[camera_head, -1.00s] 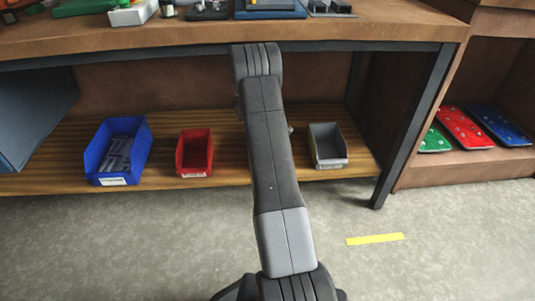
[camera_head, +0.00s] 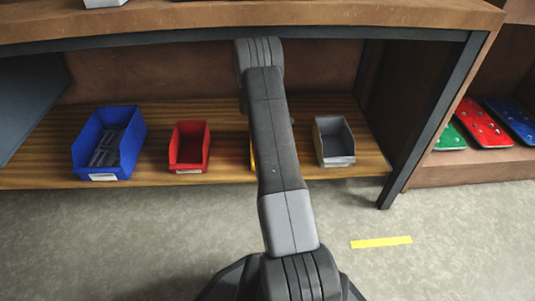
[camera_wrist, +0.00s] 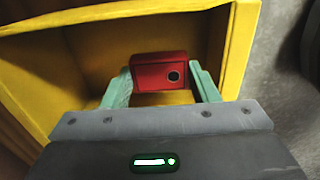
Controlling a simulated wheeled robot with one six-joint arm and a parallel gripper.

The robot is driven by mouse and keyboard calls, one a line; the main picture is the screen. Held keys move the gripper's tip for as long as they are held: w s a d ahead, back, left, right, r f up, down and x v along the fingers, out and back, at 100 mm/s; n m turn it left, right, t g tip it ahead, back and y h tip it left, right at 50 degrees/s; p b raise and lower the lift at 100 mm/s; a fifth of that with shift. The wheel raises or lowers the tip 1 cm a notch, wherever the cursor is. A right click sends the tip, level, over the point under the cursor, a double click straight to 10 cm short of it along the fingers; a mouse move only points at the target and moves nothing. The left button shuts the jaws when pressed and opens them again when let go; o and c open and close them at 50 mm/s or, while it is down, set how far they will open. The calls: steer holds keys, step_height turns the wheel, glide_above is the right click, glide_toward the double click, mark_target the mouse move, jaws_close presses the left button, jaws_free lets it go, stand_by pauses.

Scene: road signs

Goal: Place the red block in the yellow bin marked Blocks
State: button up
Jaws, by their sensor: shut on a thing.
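In the wrist view, my gripper (camera_wrist: 160,74) has pale green fingers shut on the red block (camera_wrist: 155,72), one on each side. The block has a dark round hole in its facing side. The yellow bin (camera_wrist: 50,80) surrounds the block in this view, with its rim running along the top and right. The block is over or within the bin's mouth; I cannot tell how deep. In the head view my arm hides the gripper, the block and nearly all of the yellow bin, leaving a thin yellow strip (camera_head: 253,153). No bin label is readable.
On the lower shelf (camera_head: 40,172) stand a blue bin (camera_head: 82,155) with grey parts, a red bin (camera_head: 189,148) and a grey bin (camera_head: 334,142). The tabletop (camera_head: 200,22) overhangs them. A dark table leg (camera_head: 430,130) stands right.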

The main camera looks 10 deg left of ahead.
steer(key=shift+f+b, duration=0.55)
steer(key=shift+f, duration=1.3)
steer(key=shift+f, duration=0.15)
steer(key=o, duration=1.1)
steer(key=shift+c, duration=0.2)
step_height(320, 180, up, 12)
steer(key=p, duration=0.4)
